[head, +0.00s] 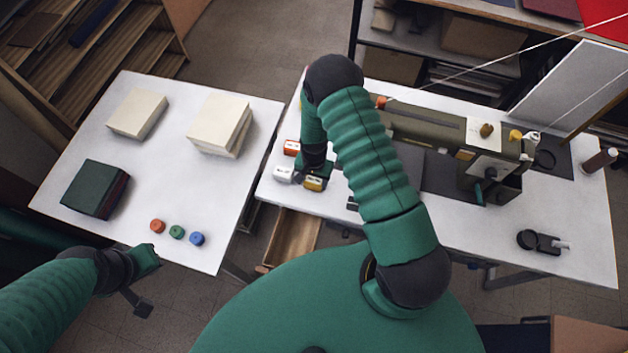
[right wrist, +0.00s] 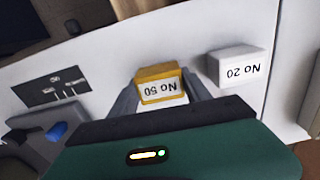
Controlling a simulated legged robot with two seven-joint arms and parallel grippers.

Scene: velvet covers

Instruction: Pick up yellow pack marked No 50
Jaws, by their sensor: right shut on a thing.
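The yellow pack marked No 50 (right wrist: 160,72) is between the fingers of my right gripper (right wrist: 162,98) in the right wrist view, its label upside down there. In the head view the yellow pack (head: 314,184) shows at the left end of the sewing table, just below my right gripper (head: 316,176). My right gripper is shut on it. I cannot tell whether the pack is still touching the table. My left gripper (head: 142,300) is over the floor below the left table's front edge; its jaw state is unclear.
A white pack marked No 20 (right wrist: 238,66) sits close beside the yellow one, with an orange pack (head: 291,147) behind it. A sewing machine (head: 480,150) takes up the table's right part. An open drawer (head: 292,237) juts out below. Thread spools (head: 177,232) stand on the left table.

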